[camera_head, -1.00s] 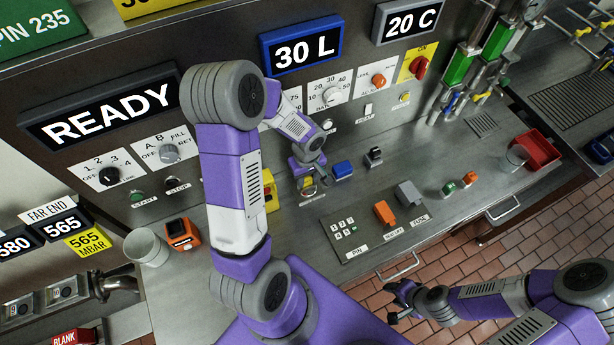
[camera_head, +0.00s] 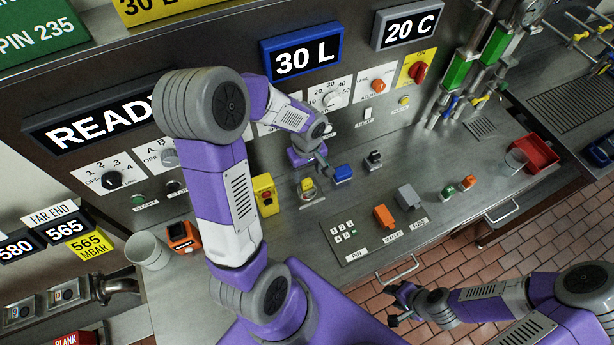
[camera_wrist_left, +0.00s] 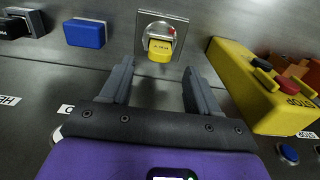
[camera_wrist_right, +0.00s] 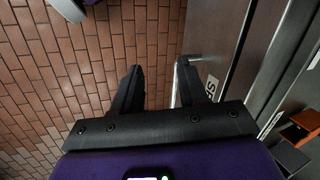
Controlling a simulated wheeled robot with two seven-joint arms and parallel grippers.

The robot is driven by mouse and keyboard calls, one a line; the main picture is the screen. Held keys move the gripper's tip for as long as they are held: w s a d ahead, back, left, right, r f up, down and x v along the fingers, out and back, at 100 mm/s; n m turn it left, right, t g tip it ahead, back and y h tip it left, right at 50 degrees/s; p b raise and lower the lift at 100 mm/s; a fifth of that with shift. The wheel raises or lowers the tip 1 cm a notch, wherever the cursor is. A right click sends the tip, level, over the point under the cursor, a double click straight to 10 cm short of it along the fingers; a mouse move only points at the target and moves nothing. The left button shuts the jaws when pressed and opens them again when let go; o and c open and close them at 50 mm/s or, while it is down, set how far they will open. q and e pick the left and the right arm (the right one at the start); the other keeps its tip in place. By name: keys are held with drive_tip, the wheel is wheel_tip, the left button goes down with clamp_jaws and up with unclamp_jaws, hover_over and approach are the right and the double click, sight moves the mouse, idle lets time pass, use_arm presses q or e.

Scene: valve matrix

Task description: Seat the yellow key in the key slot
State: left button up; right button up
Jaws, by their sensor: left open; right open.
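The yellow key (camera_wrist_left: 160,48) sits in the round key slot (camera_wrist_left: 148,24) on a small metal plate, seen beyond my left fingertips in the left wrist view. How deep it sits I cannot tell. In the head view the key (camera_head: 307,185) stands on its plate on the bench. My left gripper (camera_wrist_left: 157,72) is open and empty, with its fingers apart from the key; in the head view it hangs just above and right of the key (camera_head: 321,168). My right gripper (camera_wrist_right: 158,68) is open and empty over the brick floor, in front of the bench (camera_head: 395,302).
A yellow stop box (camera_head: 265,195) stands left of the key, and a blue block (camera_head: 342,173) stands close at its right. The keypad panel (camera_head: 344,230), orange block (camera_head: 384,216) and grey block (camera_head: 408,197) lie nearer the front. A white cup (camera_head: 147,250) stands at the left.

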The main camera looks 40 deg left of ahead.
sight(307, 180)
use_arm(q)
wheel_tip(307, 180, up, 6)
drive_tip(key=shift+f, duration=0.15)
drive_tip(key=shift+p, duration=0.3)
